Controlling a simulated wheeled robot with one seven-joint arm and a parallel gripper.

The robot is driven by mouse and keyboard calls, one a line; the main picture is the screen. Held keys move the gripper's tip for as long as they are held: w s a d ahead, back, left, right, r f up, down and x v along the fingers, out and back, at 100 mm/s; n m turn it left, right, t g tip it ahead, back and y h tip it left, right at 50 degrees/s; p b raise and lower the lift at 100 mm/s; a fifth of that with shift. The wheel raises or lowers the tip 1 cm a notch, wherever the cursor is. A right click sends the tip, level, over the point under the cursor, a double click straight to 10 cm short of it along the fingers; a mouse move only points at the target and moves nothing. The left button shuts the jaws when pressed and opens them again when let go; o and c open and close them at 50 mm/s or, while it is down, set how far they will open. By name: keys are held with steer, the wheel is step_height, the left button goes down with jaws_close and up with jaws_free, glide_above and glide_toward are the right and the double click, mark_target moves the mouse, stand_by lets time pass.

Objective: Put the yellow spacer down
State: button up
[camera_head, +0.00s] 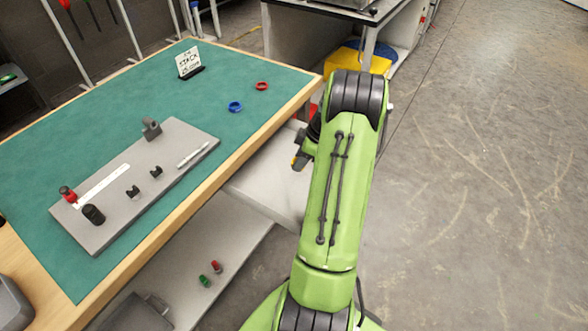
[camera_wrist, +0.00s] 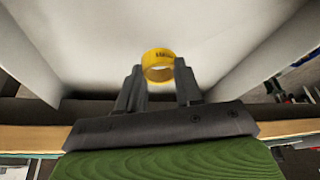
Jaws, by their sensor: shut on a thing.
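The yellow spacer (camera_wrist: 158,64) is a ring with dark marking on its rim. In the wrist view it sits between the fingertips of my gripper (camera_wrist: 159,78), which is shut on it. Behind it is a plain pale surface, and I cannot tell how far off that is. In the head view my green arm hides most of the gripper; a bit of orange-yellow shows at the arm's left side, and I cannot tell if it is the spacer.
The green-topped bench (camera_head: 90,120) holds a grey board (camera_head: 150,200) with small parts, a blue ring (camera_head: 235,106), a red ring (camera_head: 262,86) and a sign (camera_head: 188,62). A grey shelf (camera_head: 215,265) lies below. Open floor (camera_head: 480,200) is at right.

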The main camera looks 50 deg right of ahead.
mark_target(300, 176)
steer(key=shift+f+b, duration=0.6)
steer(key=shift+f, duration=1.6)
steer(key=o, duration=1)
steer(key=p+v, duration=0.4)
steer(key=v, duration=0.8)
steer(key=w+a+r+m+h, duration=0.1)
steer(key=w+a+r, duration=0.2)
steer(key=a+r, duration=0.55)
steer(key=w+a+r+m+h, duration=0.1)
steer(key=w+a+r, duration=0.3)
steer(key=a, duration=0.7)
steer(key=s+a+r+m, duration=0.1)
steer(key=s+a+r, duration=0.15)
steer(key=a, duration=0.35)
steer(key=s+a+r, duration=0.2)
steer(key=s+a, duration=0.1)
steer(key=a, duration=0.3)
steer(key=s+a+m+t, duration=0.1)
steer(key=s+a+m, duration=0.1)
steer(key=s+a, duration=0.4)
steer(key=s, duration=0.3)
steer(key=shift+s+f+m+t, duration=0.3)
steer(key=shift+s+f, duration=0.05)
steer(key=shift+f, duration=0.05)
